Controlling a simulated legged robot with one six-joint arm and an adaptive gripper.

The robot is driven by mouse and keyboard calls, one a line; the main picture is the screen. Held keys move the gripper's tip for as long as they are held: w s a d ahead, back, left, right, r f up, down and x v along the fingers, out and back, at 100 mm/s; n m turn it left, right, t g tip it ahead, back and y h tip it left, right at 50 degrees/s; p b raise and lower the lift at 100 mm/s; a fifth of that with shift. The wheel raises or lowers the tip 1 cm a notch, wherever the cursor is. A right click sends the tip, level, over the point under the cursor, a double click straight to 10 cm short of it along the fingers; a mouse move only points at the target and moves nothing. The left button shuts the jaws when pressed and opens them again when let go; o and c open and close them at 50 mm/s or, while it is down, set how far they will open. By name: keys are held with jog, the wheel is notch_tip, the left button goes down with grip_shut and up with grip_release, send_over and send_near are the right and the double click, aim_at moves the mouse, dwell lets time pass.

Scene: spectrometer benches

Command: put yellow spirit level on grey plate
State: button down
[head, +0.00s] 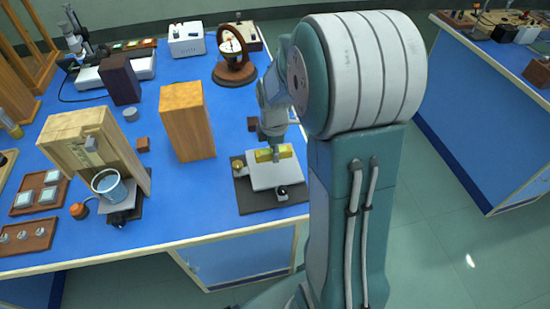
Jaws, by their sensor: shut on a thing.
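The yellow spirit level (264,156) is at the back part of the light grey plate (277,178), near the right front of the blue bench. My gripper (275,152) is shut on the spirit level, coming at it from behind. The level lies roughly flat across the plate; I cannot tell whether it touches the plate or is just above it. My arm hides part of the bench to the right, and the fingertips are small in this view.
The plate sits on a dark base (243,197) with a brass knob (238,167) and a dark round knob (282,192). A tall wooden block (186,125) stands to the left. A round dial instrument (233,55) stands behind. Blue bench top between block and base is clear.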

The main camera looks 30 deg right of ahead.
aim_at(273, 164)
jog(key=shift+w+d+f, duration=0.35)
jog(key=shift+w+f, duration=0.05)
jog(key=shift+f, duration=0.25)
jog(key=shift+w+d+f, duration=0.3)
jog(key=shift+w+f, duration=0.1)
jog(key=shift+f, duration=0.2)
jog(key=shift+w+a+f, duration=0.2)
jog(key=shift+w+f, duration=0.1)
jog(key=shift+f, duration=0.05)
notch_tip(273, 164, down, 3)
jog(key=shift+w+f, duration=0.1)
jog(key=shift+f, duration=0.05)
jog(key=shift+d, duration=0.35)
jog(key=shift+c, duration=1.9)
grip_release()
jog(key=shift+a+f, duration=0.1)
jog(key=shift+a, duration=0.2)
